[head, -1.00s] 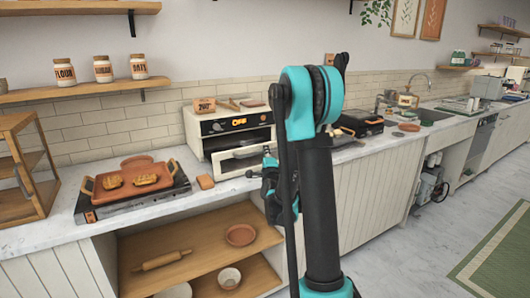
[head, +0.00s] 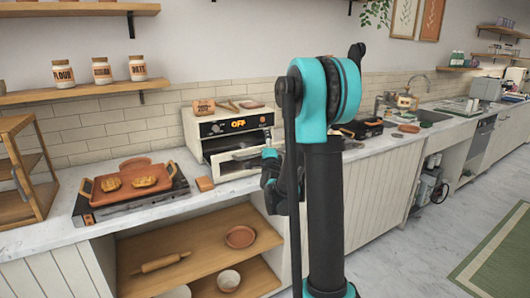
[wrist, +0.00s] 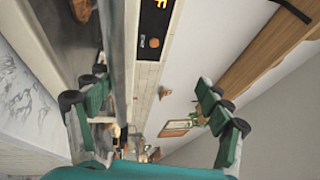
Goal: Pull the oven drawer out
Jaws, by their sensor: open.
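The white oven (head: 195,138) stands on the counter, with a black control panel (head: 222,126) reading "OFF". Below the panel, its front (head: 238,163) shows a dark opening and a pale front panel, partly hidden by my arm. I cannot tell how far the drawer is out. My gripper (head: 268,172) is at the right end of the oven front, mostly hidden behind my arm. In the wrist view, the gripper (wrist: 160,112) has its green fingers wide apart and nothing held. The control panel (wrist: 154,30) and a long grey edge of the oven (wrist: 117,60) lie near the left finger; contact is unclear.
A griddle with a terracotta tray (head: 112,192) sits left of the oven, with a small orange-brown block (head: 205,184) between them. A dark appliance (head: 362,128) is to the right. Open shelves (head: 210,255) are below the counter.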

